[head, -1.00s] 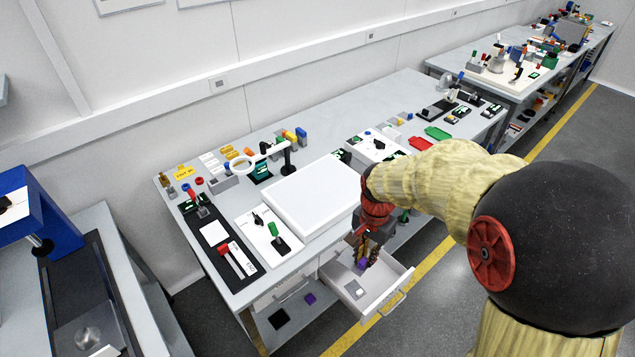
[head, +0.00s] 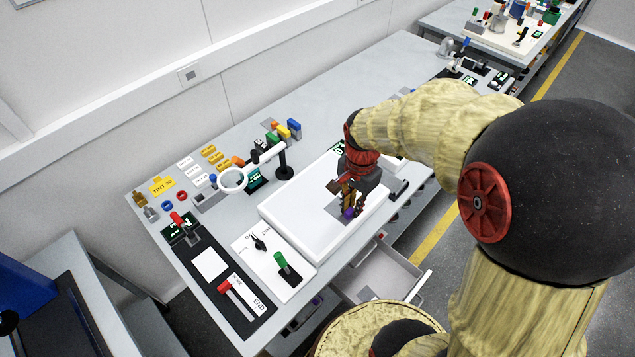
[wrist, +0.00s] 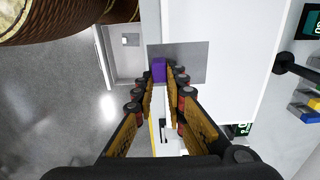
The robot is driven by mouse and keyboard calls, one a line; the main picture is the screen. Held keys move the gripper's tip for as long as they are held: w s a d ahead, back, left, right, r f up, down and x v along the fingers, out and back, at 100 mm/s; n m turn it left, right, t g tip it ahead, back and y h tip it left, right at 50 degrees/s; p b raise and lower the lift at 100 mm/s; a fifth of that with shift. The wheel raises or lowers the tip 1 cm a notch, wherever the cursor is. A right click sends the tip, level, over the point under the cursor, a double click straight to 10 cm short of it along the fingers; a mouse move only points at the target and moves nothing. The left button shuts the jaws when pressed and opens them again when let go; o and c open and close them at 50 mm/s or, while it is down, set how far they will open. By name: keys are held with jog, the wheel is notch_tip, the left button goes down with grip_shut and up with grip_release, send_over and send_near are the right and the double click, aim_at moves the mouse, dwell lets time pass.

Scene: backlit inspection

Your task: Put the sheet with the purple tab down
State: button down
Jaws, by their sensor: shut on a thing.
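My gripper (head: 348,206) is shut on the purple tab (wrist: 158,70) of a thin grey sheet (wrist: 190,62). The tab also shows as a small purple spot in the head view (head: 348,213). The sheet is over the front part of the white light panel (head: 290,212), and in the wrist view it reaches past the panel's edge. I cannot tell whether the sheet touches the panel. My fingers and wrist hide part of the panel and sheet in the head view.
An open drawer (head: 385,272) sticks out below the bench front. A ring magnifier on an arm (head: 234,180) stands behind the panel. A white board with a green-handled lever (head: 285,265) lies left of it. The panel's left part is bare.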

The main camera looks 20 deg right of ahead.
jog(key=w+d+f+b, duration=0.1)
jog(key=w+f, duration=0.3)
jog(key=w, duration=0.6)
send_over(332, 199)
jog(key=f, duration=0.5)
jog(key=shift+s+a+b, duration=0.1)
jog(key=shift+s+b, duration=0.3)
jog(key=shift+w+f, duration=0.4)
jog(key=shift+f, duration=0.3)
jog(key=shift+f+b, duration=0.35)
jog(key=shift+f, duration=0.95)
jog(key=shift+f, duration=0.15)
jog(key=c, duration=1.9)
grip_release()
jog(key=shift+o, duration=0.4)
